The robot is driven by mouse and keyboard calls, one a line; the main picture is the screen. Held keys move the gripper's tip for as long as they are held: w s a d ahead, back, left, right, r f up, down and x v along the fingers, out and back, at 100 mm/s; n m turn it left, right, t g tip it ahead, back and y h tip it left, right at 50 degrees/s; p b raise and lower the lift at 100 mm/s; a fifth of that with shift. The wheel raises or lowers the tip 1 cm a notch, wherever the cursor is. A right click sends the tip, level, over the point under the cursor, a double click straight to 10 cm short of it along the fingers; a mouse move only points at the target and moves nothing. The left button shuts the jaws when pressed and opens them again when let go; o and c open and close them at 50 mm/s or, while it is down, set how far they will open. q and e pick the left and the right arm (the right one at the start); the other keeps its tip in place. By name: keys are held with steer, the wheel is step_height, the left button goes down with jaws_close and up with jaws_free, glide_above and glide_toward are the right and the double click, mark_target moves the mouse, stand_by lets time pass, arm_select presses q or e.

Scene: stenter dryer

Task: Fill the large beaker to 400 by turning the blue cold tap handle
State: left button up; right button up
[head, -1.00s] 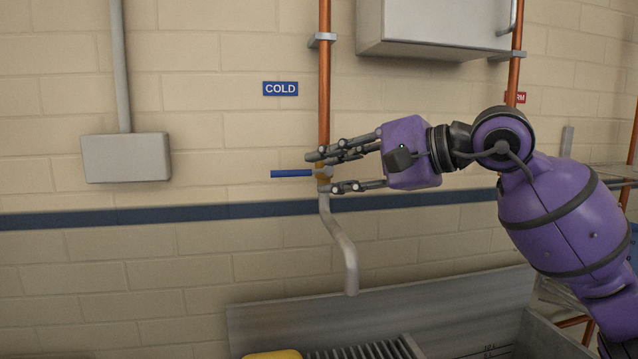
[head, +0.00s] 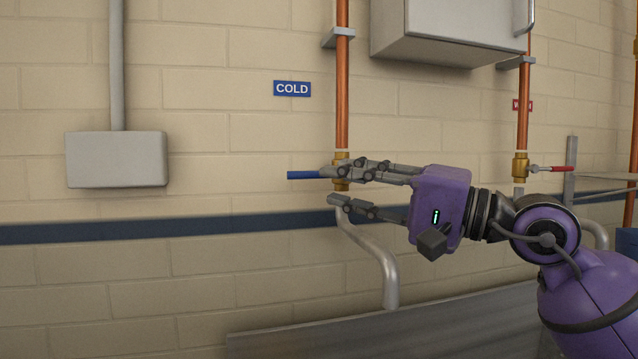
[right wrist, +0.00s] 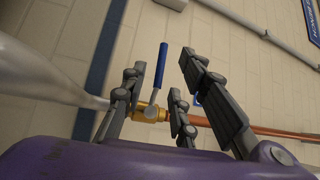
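The blue cold tap handle (head: 304,175) points left, level, from a brass valve (head: 342,165) on a copper pipe below the COLD sign. A grey spout (head: 378,262) curves down from it. My right gripper (head: 333,186) is open in front of the valve, its upper fingers level with the handle's inner end and its lower finger below. In the right wrist view the blue handle (right wrist: 160,65) shows between the spread fingers, with no clear contact. No water shows at the spout. The large beaker and my left gripper are not in view.
A second tap with a red handle (head: 558,169) is on the pipe to the right. A grey wall cabinet (head: 450,30) hangs above my right gripper. A grey metal back panel (head: 420,318) runs along the bottom.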

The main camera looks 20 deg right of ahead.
mark_target(310, 178)
steer(key=shift+w+a+r, duration=0.25)
steer(key=p+x, duration=0.2)
steer(key=x, duration=0.4)
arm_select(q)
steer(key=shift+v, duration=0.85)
arm_select(e)
steer(key=shift+w+a, duration=0.3)
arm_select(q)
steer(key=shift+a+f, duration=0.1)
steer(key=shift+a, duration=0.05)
arm_select(e)
steer(key=shift+f, duration=0.1)
steer(key=shift+c, duration=0.5)
steer(key=c, duration=0.6)
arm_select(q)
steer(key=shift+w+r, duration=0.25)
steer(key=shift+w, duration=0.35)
arm_select(e)
jaws_close()
